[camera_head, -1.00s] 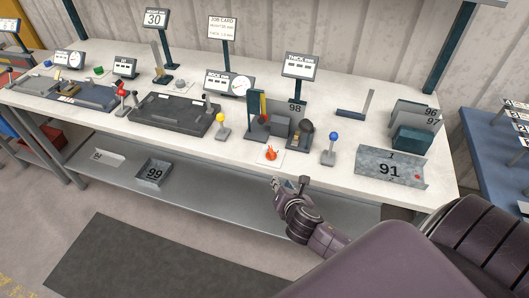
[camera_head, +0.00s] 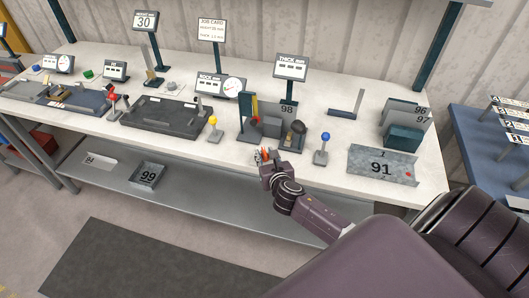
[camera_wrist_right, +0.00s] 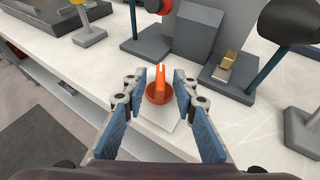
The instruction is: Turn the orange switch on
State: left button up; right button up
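The orange switch (camera_wrist_right: 159,88) is a round knob with a raised grip and a pale line, on a white square plate (camera_wrist_right: 157,126) on the bench top. In the right wrist view it sits between the two open fingers of my right gripper (camera_wrist_right: 158,93), with a gap on each side. In the head view my right gripper (camera_head: 265,158) is at the bench's front edge and mostly hides the orange switch (camera_head: 264,153). My left gripper does not show.
Behind the switch stands a grey device (camera_head: 271,126). A blue-knobbed lever (camera_head: 325,137) stands to the right and a yellow-knobbed lever (camera_head: 213,122) to the left. A metal tray marked 91 (camera_head: 362,158) lies further right.

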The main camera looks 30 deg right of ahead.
jog(key=shift+w+d+f, duration=0.2)
jog(key=shift+w+f, duration=0.05)
jog(key=shift+w, duration=0.2)
jog(key=shift+c, duration=0.4)
grip_shut()
